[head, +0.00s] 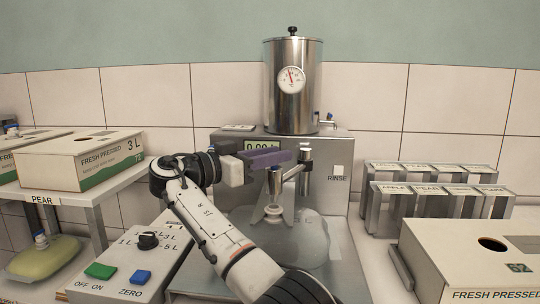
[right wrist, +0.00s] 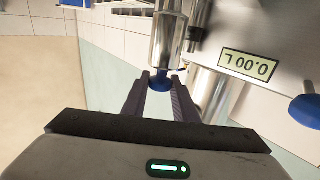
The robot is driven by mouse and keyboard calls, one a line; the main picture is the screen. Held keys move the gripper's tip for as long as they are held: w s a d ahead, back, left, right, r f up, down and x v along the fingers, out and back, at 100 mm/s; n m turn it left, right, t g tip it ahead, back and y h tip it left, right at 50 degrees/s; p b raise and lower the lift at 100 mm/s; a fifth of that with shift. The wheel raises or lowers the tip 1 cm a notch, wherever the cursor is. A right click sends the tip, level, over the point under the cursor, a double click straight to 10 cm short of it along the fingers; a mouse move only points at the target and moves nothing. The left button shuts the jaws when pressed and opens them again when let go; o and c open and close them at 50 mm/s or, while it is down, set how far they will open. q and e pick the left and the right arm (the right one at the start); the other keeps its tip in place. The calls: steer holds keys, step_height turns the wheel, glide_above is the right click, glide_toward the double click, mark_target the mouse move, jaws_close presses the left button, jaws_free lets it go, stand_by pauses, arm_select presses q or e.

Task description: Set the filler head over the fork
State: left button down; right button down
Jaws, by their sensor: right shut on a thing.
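The filler head (head: 275,184) is a silver upright cylinder at the end of a short swing arm (head: 290,172) on the steel filling machine. In the right wrist view the silver cylinder (right wrist: 167,40) has a blue knob (right wrist: 159,83) at its near end, between my fingertips. My right gripper (head: 282,157) is shut on this knob; it also shows in the right wrist view (right wrist: 160,84). My left gripper is out of view.
The steel machine (head: 338,215) carries a tank with a dial (head: 291,95) and a display reading 0.00 L (right wrist: 247,66). A control box (head: 125,265) with knob and buttons stands left. Cartons (head: 80,160) stand on a left shelf; metal holders (head: 440,195) and another carton (head: 470,262) are right.

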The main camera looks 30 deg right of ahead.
steer(key=shift+d+r, duration=0.1)
steer(key=shift+r, duration=0.15)
steer(key=c, duration=1.8)
jaws_free()
steer(key=o, duration=0.3)
steer(key=shift+w+f, duration=0.15)
steer(key=shift+o, duration=0.2)
steer(key=s+a+b, duration=0.1)
steer(key=a, duration=0.9)
steer(key=shift+s, duration=0.3)
steer(key=shift+a, duration=0.1)
